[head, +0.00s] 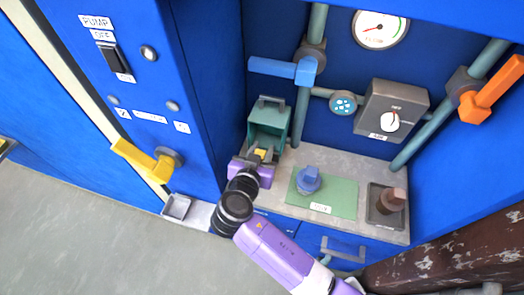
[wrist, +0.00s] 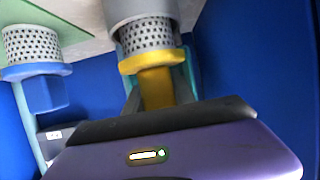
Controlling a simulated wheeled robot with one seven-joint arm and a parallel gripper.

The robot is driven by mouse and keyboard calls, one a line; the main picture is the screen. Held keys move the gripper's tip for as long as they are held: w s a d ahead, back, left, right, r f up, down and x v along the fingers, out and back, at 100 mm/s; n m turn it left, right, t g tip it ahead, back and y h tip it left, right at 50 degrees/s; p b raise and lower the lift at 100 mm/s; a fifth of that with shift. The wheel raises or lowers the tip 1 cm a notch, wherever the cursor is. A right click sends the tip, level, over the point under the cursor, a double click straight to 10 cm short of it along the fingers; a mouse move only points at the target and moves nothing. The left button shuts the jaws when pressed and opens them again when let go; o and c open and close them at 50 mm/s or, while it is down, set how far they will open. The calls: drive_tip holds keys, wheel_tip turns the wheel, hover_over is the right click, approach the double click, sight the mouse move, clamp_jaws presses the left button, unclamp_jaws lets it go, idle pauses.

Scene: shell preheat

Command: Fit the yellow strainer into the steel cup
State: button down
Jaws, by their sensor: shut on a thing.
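The yellow strainer shows in the wrist view with a yellow grip block (wrist: 157,88), a yellow collar and a pale perforated mesh basket. My gripper (wrist: 155,112) is shut on the block; in the head view my gripper (head: 262,160) is over the left end of the grey ledge, with a bit of yellow between its fingers. The wrist view looks inverted. The steel cup (wrist: 140,10) is at its top edge, and the mesh end meets its rim. Much of the mesh shows between rim and collar. I cannot tell how far the mesh is inside. My gripper hides the cup in the head view.
A teal open housing (head: 268,125) stands right behind my gripper. A blue-topped strainer (head: 308,180) stands on a green mat (head: 340,193) to the right. A brown-knobbed piece (head: 391,200) sits in a dark tray. A yellow lever (head: 140,160) juts out at the left.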

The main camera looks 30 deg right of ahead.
drive_tip(key=shift+f, duration=0.75)
drive_tip(key=shift+f+b, duration=0.35)
drive_tip(key=shift+b, duration=0.05)
drive_tip(key=c, duration=1.1)
unclamp_jaws()
drive_tip(key=shift+o, duration=0.2)
drive_tip(key=shift+r, duration=0.15)
drive_tip(key=shift+r+p, duration=0.2)
drive_tip(key=shift+p, duration=0.2)
drive_tip(key=b+v, duration=0.1)
drive_tip(key=v, duration=1.1)
